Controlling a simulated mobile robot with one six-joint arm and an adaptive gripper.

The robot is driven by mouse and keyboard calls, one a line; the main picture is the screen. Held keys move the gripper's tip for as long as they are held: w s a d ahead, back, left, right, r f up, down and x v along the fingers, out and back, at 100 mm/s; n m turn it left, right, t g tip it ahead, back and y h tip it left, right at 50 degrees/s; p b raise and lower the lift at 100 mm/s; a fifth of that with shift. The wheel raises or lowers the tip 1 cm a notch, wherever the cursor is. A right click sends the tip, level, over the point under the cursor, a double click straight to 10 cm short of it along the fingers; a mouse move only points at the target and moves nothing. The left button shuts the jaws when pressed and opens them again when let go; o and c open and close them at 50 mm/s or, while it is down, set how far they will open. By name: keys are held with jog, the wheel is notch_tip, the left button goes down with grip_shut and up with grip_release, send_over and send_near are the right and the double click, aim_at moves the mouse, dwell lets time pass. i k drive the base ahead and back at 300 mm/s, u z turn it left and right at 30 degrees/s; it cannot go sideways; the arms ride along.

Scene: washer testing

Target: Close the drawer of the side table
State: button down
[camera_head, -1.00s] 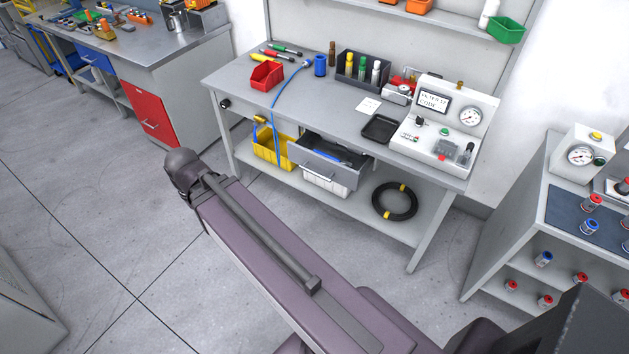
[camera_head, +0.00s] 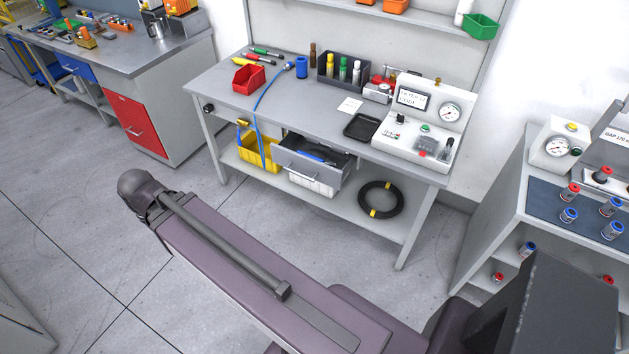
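The side table (camera_head: 285,113) is a grey workbench with a lower shelf, standing against the wall. Its drawer (camera_head: 309,173) hangs under the top near the middle and is pulled open, with its handle on the grey front. A blue item (camera_head: 315,157) lies inside the drawer. My arm stretches across the lower part of the view, in front of the table and apart from the drawer. The dark rounded part at its far end lies left of the drawer. My gripper's fingers do not show.
A yellow bin (camera_head: 258,154) and a white bin stand on the lower shelf, with a black hose coil (camera_head: 380,200) to their right. A test panel (camera_head: 423,125) sits on the top. A shelf unit (camera_head: 497,222) stands at right. Floor in front is clear.

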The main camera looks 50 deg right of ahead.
aim_at(284, 153)
jog(key=u, duration=0.1)
jog(key=k, duration=1.65)
jog(key=z, duration=1.1)
jog(key=i, duration=1.05)
